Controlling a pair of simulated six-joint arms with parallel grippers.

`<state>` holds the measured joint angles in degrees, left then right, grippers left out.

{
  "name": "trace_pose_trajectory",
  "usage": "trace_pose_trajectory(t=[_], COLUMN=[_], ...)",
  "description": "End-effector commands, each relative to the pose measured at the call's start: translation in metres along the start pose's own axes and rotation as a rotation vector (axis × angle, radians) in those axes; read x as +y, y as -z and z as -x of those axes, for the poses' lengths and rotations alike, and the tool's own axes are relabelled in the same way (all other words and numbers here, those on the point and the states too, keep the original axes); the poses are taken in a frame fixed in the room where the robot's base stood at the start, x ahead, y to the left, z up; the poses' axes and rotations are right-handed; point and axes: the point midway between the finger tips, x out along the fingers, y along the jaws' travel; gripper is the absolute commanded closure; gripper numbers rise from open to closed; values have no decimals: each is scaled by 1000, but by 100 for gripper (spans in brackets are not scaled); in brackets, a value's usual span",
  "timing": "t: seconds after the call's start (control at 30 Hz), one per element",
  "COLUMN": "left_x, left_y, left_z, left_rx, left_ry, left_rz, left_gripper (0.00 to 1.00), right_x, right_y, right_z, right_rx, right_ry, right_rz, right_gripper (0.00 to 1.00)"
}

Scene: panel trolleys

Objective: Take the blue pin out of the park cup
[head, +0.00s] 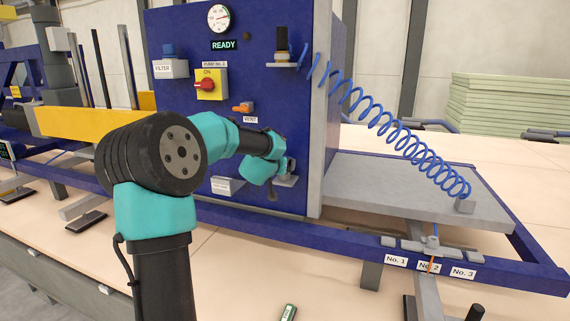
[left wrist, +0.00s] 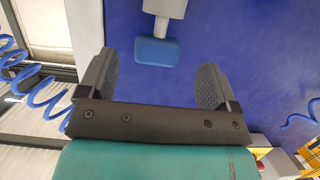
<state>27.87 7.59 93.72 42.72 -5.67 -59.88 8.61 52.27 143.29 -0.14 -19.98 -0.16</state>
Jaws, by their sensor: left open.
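In the left wrist view the blue pin's block-shaped head (left wrist: 155,51) shows against the blue panel. Its grey stem joins a pale holder (left wrist: 165,8), which I take to be the park cup, cut off by the top edge. My left gripper (left wrist: 156,74) is open and empty, and in this view the blue head appears between its two dark fingertips, with no contact visible. In the head view my left gripper (head: 272,191) is small and close to the panel, by a pale bracket (head: 288,181); the pin is not clearly visible there. My right gripper is out of view.
The blue panel (head: 250,85) carries a red switch (head: 206,85), an orange vent lever (head: 243,107), a filter box (head: 170,69) and a gauge (head: 219,17). A blue coiled hose (head: 385,120) hangs to the right over a grey deck (head: 400,190). Green panels are stacked behind.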

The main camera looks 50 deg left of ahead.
Motion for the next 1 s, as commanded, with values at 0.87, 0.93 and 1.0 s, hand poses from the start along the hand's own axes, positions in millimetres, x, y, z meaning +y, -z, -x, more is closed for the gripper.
trace_pose_trajectory(t=[0.87, 0.93, 1.0], left_x=[2, 2, 2], left_y=[0, 0, 0], left_z=[-52, -52, -52], left_rx=[2, 2, 2], left_ry=[-1, -1, -1], left_rz=[1, 0, 0], left_gripper=[16, 16, 16], right_x=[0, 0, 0], right_y=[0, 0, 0], right_z=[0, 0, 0], right_rx=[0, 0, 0], right_ry=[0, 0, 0], right_rz=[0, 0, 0], right_gripper=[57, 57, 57])
